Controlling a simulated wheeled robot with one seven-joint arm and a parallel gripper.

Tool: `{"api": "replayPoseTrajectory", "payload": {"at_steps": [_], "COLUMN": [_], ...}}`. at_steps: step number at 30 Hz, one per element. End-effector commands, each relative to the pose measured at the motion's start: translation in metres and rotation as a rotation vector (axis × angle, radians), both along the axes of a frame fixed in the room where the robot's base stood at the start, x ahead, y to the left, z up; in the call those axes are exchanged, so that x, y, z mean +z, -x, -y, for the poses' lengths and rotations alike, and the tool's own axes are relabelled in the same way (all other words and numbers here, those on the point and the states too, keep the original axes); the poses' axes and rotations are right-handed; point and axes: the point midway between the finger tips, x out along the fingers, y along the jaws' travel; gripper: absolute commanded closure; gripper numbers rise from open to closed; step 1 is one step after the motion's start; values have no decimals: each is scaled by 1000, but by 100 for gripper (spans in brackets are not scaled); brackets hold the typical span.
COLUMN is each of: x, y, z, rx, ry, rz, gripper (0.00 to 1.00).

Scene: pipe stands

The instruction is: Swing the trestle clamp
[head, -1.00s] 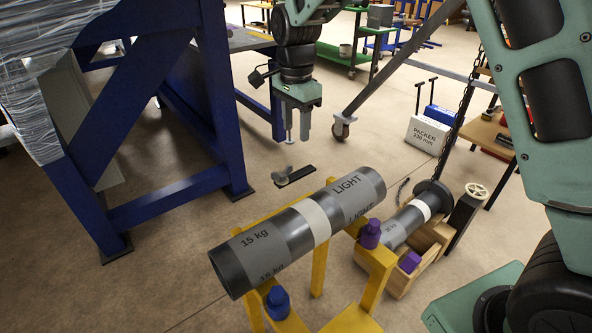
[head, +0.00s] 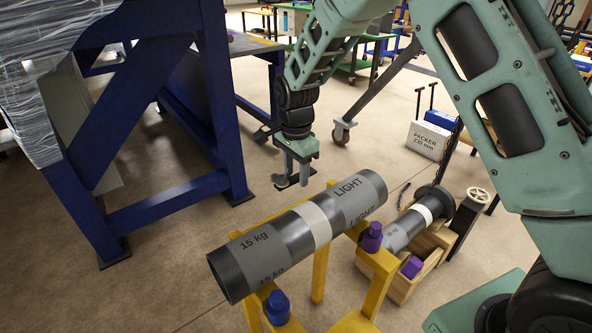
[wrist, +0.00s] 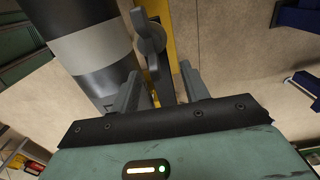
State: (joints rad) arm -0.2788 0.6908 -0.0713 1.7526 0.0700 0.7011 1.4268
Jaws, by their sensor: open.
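The trestle clamp's grey handle (wrist: 150,40) shows in the wrist view, beside the pipe and in front of a yellow trestle leg. My gripper (wrist: 160,85) is open, with one finger on each side of the handle's lower part; I cannot tell whether they touch it. In the head view my gripper (head: 293,180) points down just behind the pipe, and the clamp there is largely hidden by it. The grey pipe (head: 270,243), marked 15 kg and LIGHT with a white band, lies across the yellow trestle (head: 320,275). The pipe also shows in the wrist view (wrist: 75,15).
A blue knob (head: 277,306) and a purple knob (head: 372,236) stand on the trestle. A wooden crate (head: 400,285) holding a smaller pipe (head: 402,230) stands at right. A blue frame (head: 215,105) rises at left. A PACKER box (head: 428,139) sits farther back on the floor.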

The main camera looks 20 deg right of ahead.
Motion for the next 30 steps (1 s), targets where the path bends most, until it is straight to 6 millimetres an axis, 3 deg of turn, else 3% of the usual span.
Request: {"api": "replayPoseTrajectory", "payload": {"at_steps": [2, 6, 19, 30], "x": [0, 0, 3, 7], "y": [0, 0, 2, 15], "z": [0, 0, 0, 1], "rx": [0, 0, -61, -345], "ry": [0, 0, 1, 2], "rz": [0, 0, 1, -1], "gripper": [60, 99, 100, 100]}}
